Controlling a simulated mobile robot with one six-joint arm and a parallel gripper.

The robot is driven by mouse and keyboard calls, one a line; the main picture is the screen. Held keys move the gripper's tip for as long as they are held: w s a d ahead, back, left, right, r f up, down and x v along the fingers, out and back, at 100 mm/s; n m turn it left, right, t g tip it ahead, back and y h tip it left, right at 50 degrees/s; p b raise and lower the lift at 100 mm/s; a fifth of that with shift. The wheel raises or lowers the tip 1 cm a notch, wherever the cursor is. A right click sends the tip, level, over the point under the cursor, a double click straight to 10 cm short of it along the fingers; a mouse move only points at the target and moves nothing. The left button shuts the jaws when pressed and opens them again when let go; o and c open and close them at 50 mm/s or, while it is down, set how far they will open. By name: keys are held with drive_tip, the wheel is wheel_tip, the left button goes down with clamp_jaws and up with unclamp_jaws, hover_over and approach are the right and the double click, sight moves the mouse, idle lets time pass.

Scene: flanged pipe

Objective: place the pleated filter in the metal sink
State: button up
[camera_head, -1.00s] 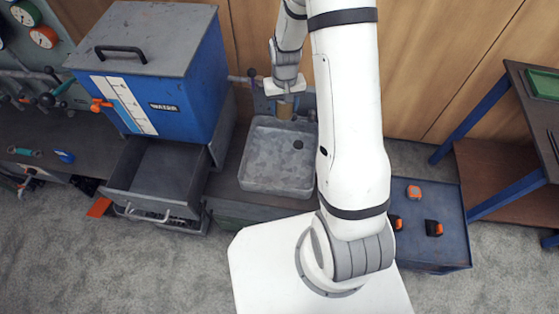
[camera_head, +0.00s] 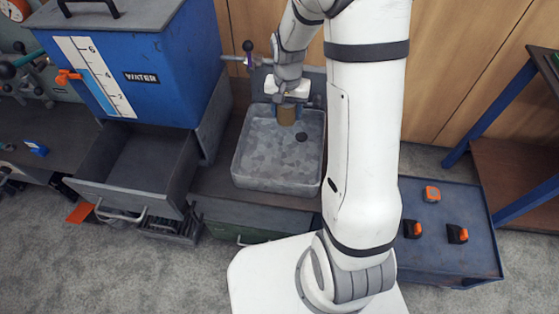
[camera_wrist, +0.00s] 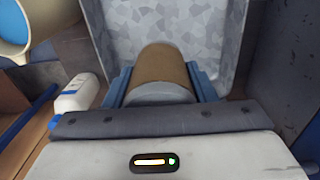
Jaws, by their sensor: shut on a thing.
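The pleated filter (camera_wrist: 161,66) is a brown cylinder with a pale end, between the blue fingers of my gripper (camera_wrist: 162,82) in the wrist view. My gripper is shut on it. In the head view the filter (camera_head: 286,115) hangs below my gripper (camera_head: 287,103), over the back part of the metal sink. The metal sink (camera_head: 262,177) is a grey square basin with a dark drain hole. Its mottled floor lies beyond the filter in the wrist view (camera_wrist: 210,22). I cannot tell whether the filter touches the sink floor.
A blue water tank (camera_head: 150,75) stands left of the sink, above an open, empty drawer (camera_head: 135,170). A blue cart (camera_head: 460,262) with several orange-and-black items is at the right.

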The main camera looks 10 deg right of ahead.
sight(288, 127)
drive_tip(key=f+m+b, duration=0.1)
drive_tip(key=f+b, duration=0.1)
drive_tip(key=b, duration=0.1)
drive_tip(key=s+f+m+b, duration=0.1)
drive_tip(key=f+b, duration=0.2)
drive_tip(key=b, duration=0.1)
drive_tip(key=shift+s, duration=0.1)
drive_tip(key=b, duration=0.1)
drive_tip(key=f+b, duration=0.1)
drive_tip(key=b, duration=0.1)
drive_tip(key=shift+s+f+m, duration=0.2)
drive_tip(key=shift+s+m, duration=0.1)
drive_tip(key=shift+m, duration=0.1)
wheel_tip(288, 127, down, 10)
drive_tip(key=shift+r+b, duration=0.1)
drive_tip(key=shift+b, duration=0.85)
drive_tip(key=shift+f, duration=0.3)
drive_tip(key=o, duration=1)
drive_tip(key=shift+r, duration=0.1)
